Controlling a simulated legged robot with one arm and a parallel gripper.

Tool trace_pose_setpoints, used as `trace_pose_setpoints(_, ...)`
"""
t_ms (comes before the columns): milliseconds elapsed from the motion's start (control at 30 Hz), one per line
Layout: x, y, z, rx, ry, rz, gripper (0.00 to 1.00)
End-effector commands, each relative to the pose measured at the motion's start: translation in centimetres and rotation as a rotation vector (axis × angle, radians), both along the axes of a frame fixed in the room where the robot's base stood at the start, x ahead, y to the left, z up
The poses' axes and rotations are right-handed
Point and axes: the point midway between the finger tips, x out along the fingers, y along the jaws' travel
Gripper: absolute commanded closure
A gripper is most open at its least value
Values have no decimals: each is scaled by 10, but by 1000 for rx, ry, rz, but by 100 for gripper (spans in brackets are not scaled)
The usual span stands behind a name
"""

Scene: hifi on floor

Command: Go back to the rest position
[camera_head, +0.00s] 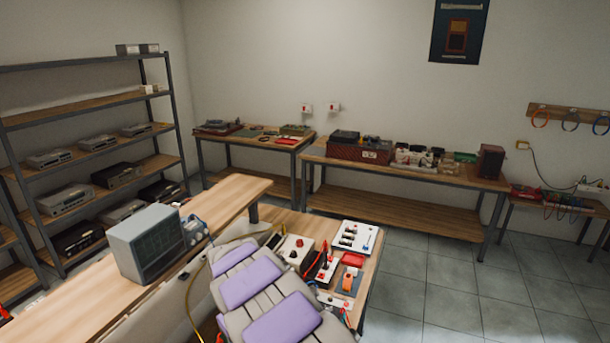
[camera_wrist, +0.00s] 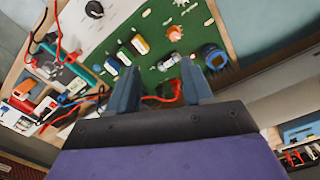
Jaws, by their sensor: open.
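My gripper (camera_wrist: 160,95) shows in the wrist view with its two dark blue fingers spread apart and nothing between them. It is over a bench with a green board (camera_wrist: 150,45) that carries several small coloured parts. A red wire (camera_wrist: 165,92) shows behind the gap between the fingers; I see no grip on it. In the head view my arm with purple pads reaches up over the near workbench (camera_head: 366,290) and hides part of it. The gripper itself is hidden in the head view.
A grey oscilloscope (camera_head: 147,243) stands on the raised shelf left of my arm. A white panel (camera_head: 355,237) and red parts lie on the bench at right. Tables line the back wall, and a metal rack (camera_head: 90,93) stands left. Tiled floor (camera_head: 450,300) is clear at right.

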Motion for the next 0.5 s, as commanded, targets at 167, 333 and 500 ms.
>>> trace_pose_setpoints(167,-7,-75,42,-33,-12,-149,49)
trace_pose_setpoints(333,-30,-139,75,-54,-9,-285,49)
trace_pose_setpoints(500,-67,-192,101,-65,3,-409,49)
